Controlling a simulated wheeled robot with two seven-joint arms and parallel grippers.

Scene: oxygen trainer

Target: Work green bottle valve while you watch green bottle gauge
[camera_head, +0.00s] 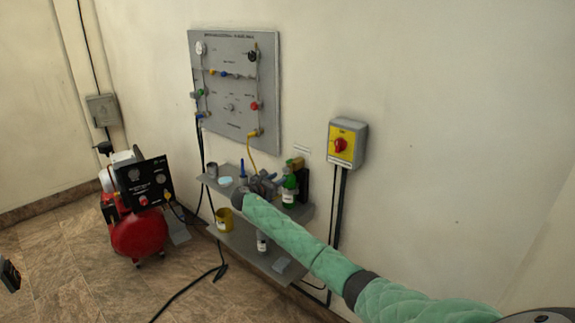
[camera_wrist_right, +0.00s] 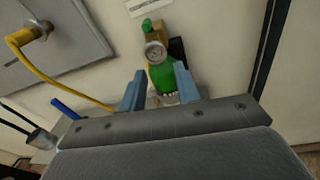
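The green bottle (camera_head: 289,188) stands upright on the upper wall shelf. In the right wrist view the bottle (camera_wrist_right: 162,78) shows with its round pale gauge (camera_wrist_right: 154,52) above it. The gauge face is visible, but its reading is too small to tell. A green valve knob (camera_wrist_right: 147,25) sits at the top of the brass fitting (camera_wrist_right: 157,32). My right gripper (camera_wrist_right: 159,70) is open, with its fingers apart and the bottle seen between them; contact cannot be told. In the head view it (camera_head: 264,183) is left of the bottle. A dark part at the left edge may be my left gripper (camera_head: 10,275).
A grey panel (camera_head: 232,115) with a yellow hose hangs above the shelf (camera_head: 240,241). A dark block stands close behind the bottle. A yellow switch box (camera_head: 347,144) is to the right. A red compressor (camera_head: 138,230) stands on the floor at left.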

